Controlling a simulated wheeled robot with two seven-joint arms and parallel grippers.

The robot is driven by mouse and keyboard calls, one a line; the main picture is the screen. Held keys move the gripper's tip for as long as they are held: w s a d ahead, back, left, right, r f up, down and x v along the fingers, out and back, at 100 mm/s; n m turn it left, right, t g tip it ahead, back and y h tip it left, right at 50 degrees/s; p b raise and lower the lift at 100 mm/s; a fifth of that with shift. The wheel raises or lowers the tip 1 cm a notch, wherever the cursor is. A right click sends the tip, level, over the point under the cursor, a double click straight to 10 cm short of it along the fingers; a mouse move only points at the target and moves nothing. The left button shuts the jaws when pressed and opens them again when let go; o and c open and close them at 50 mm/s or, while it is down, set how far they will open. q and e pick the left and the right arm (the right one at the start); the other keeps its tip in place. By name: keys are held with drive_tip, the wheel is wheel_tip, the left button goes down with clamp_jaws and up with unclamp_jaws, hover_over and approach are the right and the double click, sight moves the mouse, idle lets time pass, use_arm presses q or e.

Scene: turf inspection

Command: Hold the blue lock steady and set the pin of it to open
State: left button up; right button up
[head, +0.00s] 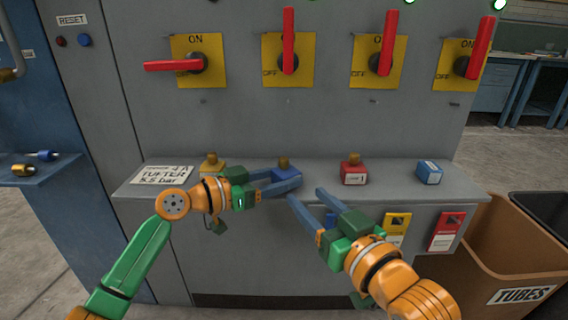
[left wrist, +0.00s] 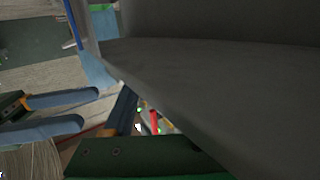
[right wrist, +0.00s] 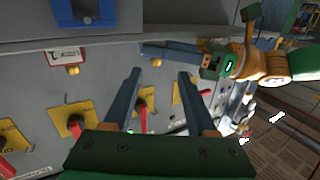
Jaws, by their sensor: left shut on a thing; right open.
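The blue lock (head: 288,173) sits on the grey shelf, with its brass pin (head: 283,161) standing up on top. My left gripper (head: 286,182) reaches in from the left and is shut on the blue lock, its fingers on the lock's sides. The brass pin also shows in the right wrist view (right wrist: 156,62), beside the left fingers. My right gripper (head: 307,196) is open and empty, in front of the shelf edge, just below and right of the lock. In the left wrist view the lock is not clearly visible.
On the shelf (head: 320,188) are a yellow lock (head: 210,166) left, a red lock (head: 354,176) right and a blue box (head: 429,173) farther right. Red levers (head: 288,40) line the panel above. A brown bin (head: 515,250) stands at lower right.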

sight(286, 166)
drive_tip(key=shift+t, duration=0.4)
drive_tip(key=x, duration=1.2)
drive_tip(key=shift+w+d+r, duration=0.2)
drive_tip(key=shift+w+r, duration=0.05)
drive_tip(key=shift+r, duration=0.15)
clamp_jaws()
